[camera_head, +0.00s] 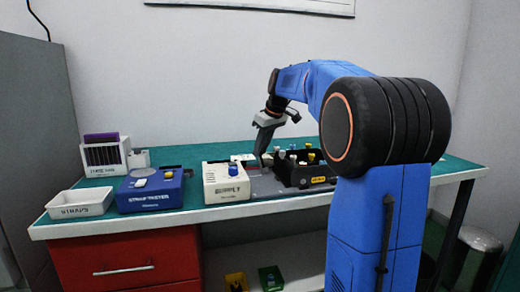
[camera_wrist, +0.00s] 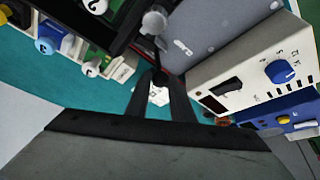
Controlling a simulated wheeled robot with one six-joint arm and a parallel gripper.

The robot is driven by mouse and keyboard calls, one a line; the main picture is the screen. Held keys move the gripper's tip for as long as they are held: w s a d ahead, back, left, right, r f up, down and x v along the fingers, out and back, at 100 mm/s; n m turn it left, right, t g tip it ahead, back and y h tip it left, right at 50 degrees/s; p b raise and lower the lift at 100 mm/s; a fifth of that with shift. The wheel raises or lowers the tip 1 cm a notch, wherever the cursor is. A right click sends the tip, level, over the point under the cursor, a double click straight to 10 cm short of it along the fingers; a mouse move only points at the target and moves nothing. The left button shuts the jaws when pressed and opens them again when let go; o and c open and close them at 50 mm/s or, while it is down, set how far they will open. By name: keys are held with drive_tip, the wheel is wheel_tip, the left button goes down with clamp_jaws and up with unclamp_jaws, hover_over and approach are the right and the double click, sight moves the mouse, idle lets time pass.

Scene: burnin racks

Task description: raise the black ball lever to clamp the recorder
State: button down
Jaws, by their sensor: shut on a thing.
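My gripper (camera_head: 262,152) reaches down over the bench, between the white supply box and the black rack. In the wrist view its fingertips (camera_wrist: 160,78) are closed around the small dark end of the black ball lever (camera_wrist: 159,62). The lever's thin dark stem runs from the fingertips up to a pale grey rounded part (camera_wrist: 154,22) beside a grey plate (camera_wrist: 205,25). In the head view my gripper hides most of the lever. I cannot pick out the recorder with certainty.
The white supply box (camera_head: 225,186) with a blue knob stands left of my gripper. The black rack (camera_head: 300,176) with several knobs stands close on its right. Further left are the blue strap tester (camera_head: 150,195), a white tray (camera_head: 80,204) and a white holder (camera_head: 103,158).

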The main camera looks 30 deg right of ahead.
drive_tip(key=shift+s+d+m+t+y, duration=0.2)
drive_tip(key=shift+d+t+y, duration=0.1)
drive_tip(key=shift+d+y, duration=0.4)
drive_tip(key=shift+s+d+m+t+y, duration=0.15)
drive_tip(key=shift+d+t+y, duration=0.15)
drive_tip(key=shift+d+y, duration=0.35)
drive_tip(key=shift+a, duration=0.15)
drive_tip(key=c, duration=1.6)
unclamp_jaws()
drive_tip(key=shift+o, duration=0.2)
drive_tip(key=v, duration=1.7)
drive_tip(key=shift+d, duration=0.3)
drive_tip(key=shift+r, duration=0.15)
